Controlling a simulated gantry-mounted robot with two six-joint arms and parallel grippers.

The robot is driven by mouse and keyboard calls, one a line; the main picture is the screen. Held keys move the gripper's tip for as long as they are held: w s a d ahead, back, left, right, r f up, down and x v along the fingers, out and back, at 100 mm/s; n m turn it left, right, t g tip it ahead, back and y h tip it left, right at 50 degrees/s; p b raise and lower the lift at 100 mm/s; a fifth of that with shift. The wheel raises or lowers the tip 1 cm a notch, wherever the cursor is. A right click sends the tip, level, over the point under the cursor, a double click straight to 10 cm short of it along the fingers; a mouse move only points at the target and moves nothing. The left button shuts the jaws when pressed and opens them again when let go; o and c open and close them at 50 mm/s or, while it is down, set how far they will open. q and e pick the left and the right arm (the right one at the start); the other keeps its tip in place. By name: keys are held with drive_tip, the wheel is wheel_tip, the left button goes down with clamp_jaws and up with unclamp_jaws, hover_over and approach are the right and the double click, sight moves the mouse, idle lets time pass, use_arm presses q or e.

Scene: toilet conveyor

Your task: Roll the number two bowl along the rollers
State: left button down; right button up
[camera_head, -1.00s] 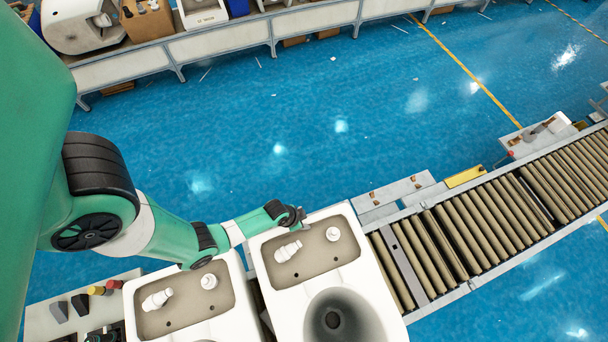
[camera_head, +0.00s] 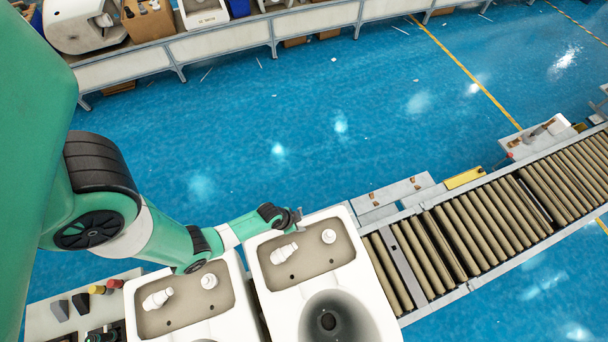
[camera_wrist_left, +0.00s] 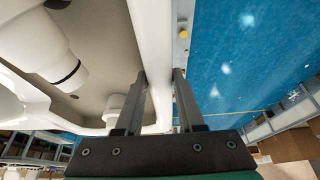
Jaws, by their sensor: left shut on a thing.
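Two white toilet bowls with open tanks stand side by side at the lower middle in the head view. White fittings sit in this tank. The left bowl (camera_head: 240,293) stands close beside it, partly behind my arm. No number is readable on either bowl. My right gripper is out of view.
The roller conveyor (camera_head: 485,222) runs from the right bowl toward the upper right, and its visible rollers are empty. A grey plate with a yellow block (camera_head: 463,178) lies along its far edge. A control panel (camera_head: 45,318) is at the lower left.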

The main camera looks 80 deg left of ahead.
use_arm(q)
drive_tip(key=shift+s+f, duration=0.15)
drive_tip(key=shift+s, duration=0.35)
drive_tip(key=c, duration=0.5)
unclamp_jaws()
drive_tip(key=shift+w, duration=0.2)
drive_tip(key=shift+s+r, duration=0.1)
drive_tip(key=shift+r, duration=0.35)
drive_tip(key=p+v, duration=0.4)
drive_tip(key=v, duration=0.6)
drive_tip(key=shift+s+r+p, duration=0.15)
drive_tip(key=shift+r+p, duration=0.15)
drive_tip(key=shift+r, duration=0.05)
